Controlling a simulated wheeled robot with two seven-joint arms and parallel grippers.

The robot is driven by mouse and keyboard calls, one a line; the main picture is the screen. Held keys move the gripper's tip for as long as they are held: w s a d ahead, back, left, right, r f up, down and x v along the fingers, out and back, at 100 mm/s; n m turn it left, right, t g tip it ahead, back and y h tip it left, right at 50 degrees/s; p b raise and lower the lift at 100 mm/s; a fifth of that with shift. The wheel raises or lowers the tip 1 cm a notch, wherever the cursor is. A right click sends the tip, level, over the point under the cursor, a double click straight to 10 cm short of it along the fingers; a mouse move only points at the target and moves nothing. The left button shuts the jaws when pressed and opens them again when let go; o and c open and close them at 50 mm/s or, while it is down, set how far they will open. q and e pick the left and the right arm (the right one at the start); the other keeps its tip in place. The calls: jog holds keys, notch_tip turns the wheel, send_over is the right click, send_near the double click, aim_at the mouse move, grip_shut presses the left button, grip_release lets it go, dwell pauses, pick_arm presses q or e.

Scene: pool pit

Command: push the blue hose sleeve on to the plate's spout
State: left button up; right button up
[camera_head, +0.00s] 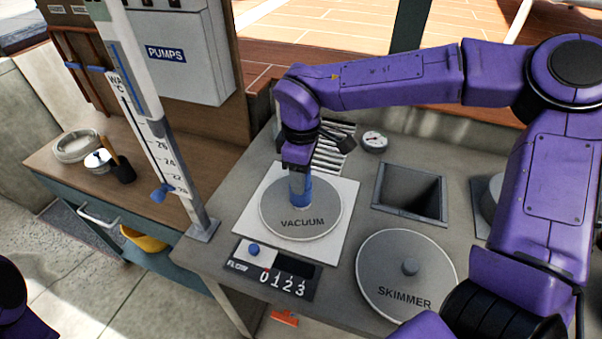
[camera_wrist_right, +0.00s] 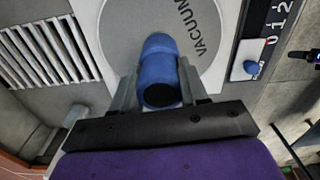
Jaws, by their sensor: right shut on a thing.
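The blue hose sleeve (camera_head: 302,190) stands about upright over the round grey plate (camera_head: 325,212) marked VACUUM. In the right wrist view the sleeve (camera_wrist_right: 158,68) shows its dark open end towards the camera, with a grey finger on each side. My left gripper is out of view; only part of my left arm shows at the lower left.
A SKIMMER lid (camera_head: 385,285) with a knob lies to the right, below an open square pit (camera_head: 410,193). A FLOW panel (camera_head: 272,270) with a blue knob is in front. A gauge (camera_head: 374,141) and slotted grate (camera_head: 333,148) lie behind. A tall scale post (camera_head: 160,130) stands left.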

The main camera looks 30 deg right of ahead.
jog(key=o, duration=1.3)
jog(key=shift+r+p, duration=1.5)
jog(key=shift+r, duration=1)
jog(key=shift+r+p, duration=1)
jog(key=shift+r, duration=1)
